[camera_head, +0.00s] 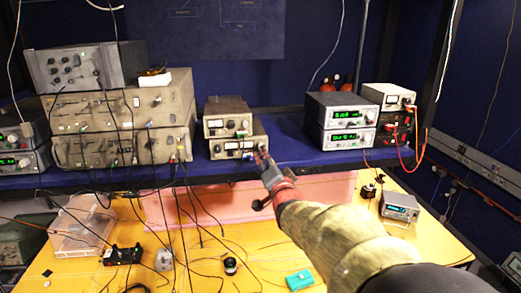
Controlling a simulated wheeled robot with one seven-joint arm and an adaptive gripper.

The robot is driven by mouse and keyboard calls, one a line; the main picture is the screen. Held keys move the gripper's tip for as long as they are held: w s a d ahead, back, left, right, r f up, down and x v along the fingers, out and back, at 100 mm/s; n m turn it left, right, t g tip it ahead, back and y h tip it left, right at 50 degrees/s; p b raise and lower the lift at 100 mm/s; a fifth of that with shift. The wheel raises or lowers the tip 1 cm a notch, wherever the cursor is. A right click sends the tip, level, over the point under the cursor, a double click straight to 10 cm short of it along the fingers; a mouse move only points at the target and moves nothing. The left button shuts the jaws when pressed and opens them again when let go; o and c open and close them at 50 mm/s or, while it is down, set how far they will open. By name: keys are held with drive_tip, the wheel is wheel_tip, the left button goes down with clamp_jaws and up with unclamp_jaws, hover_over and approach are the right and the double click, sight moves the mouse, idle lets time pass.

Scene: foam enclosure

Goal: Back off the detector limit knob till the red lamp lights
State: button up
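My gripper (264,158) reaches up from the lower right to the right end of the front of a small beige meter unit (226,149) on the blue shelf. Its fingertips are at or just in front of that panel; I cannot tell whether they touch it. They are too small and dark to show whether they are open or shut. A similar beige meter unit (227,118) sits on top. The detector limit knob is not distinguishable, and my gripper covers the lower unit's right end. I see no lit red lamp on either unit.
Large beige instruments (122,120) with hanging cables stand left on the blue shelf (290,152). Two stacked units with green displays (342,118) stand right of my gripper. Below, the yellow bench (330,262) holds a clear box (82,226), a teal box (299,280) and loose leads.

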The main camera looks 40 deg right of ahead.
drive_tip(key=shift+p+x, duration=1.2)
drive_tip(key=shift+x, duration=2.4)
drive_tip(key=c, duration=0.4)
clamp_jaws()
